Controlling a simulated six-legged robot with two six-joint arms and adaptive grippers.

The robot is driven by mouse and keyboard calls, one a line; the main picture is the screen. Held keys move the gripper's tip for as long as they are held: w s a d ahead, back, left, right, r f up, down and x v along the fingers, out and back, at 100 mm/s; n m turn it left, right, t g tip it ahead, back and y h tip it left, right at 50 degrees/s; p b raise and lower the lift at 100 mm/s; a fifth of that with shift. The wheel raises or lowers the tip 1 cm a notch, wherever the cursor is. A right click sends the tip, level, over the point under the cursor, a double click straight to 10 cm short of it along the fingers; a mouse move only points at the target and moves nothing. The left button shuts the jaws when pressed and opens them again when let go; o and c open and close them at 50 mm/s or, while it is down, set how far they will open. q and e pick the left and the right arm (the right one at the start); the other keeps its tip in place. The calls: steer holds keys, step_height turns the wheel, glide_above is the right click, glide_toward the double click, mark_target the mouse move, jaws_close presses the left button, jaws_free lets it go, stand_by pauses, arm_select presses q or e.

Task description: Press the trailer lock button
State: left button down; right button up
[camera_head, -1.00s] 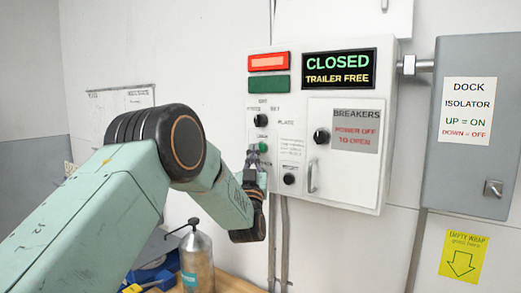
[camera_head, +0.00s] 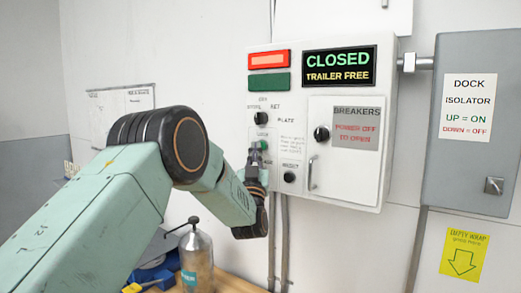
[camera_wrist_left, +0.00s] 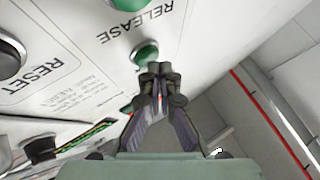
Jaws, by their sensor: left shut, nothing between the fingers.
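A green button (camera_head: 264,145) sits on the lower left of the white control box, under a small label that appears to read LOCK. The same round green button shows in the left wrist view (camera_wrist_left: 144,52), close to the word RELEASE, which appears upside down there. My left gripper (camera_head: 254,154) is shut and empty, its fingertips pointing up at the panel beside the button. In the left wrist view the fingertips (camera_wrist_left: 160,70) overlap the button's edge; I cannot tell whether they touch it. The gripper hides part of the panel. My right gripper is not in view.
The control box (camera_head: 340,195) carries a CLOSED / TRAILER FREE display (camera_head: 339,67), black knobs and a RESET button (camera_head: 290,178). A grey isolator box (camera_head: 470,190) is at right. A metal bottle (camera_head: 196,262) stands on the bench below my arm.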

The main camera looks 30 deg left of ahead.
arm_select(q)
steer(key=shift+w+b, duration=0.3)
steer(key=shift+w, duration=0.15)
stand_by(0.7)
steer(key=shift+s, duration=0.85)
steer(key=shift+s+a, duration=0.1)
steer(key=shift+s, duration=0.05)
steer(key=shift+s+a+p, duration=0.15)
steer(key=shift+s+p, duration=0.55)
steer(key=shift+s, duration=1.65)
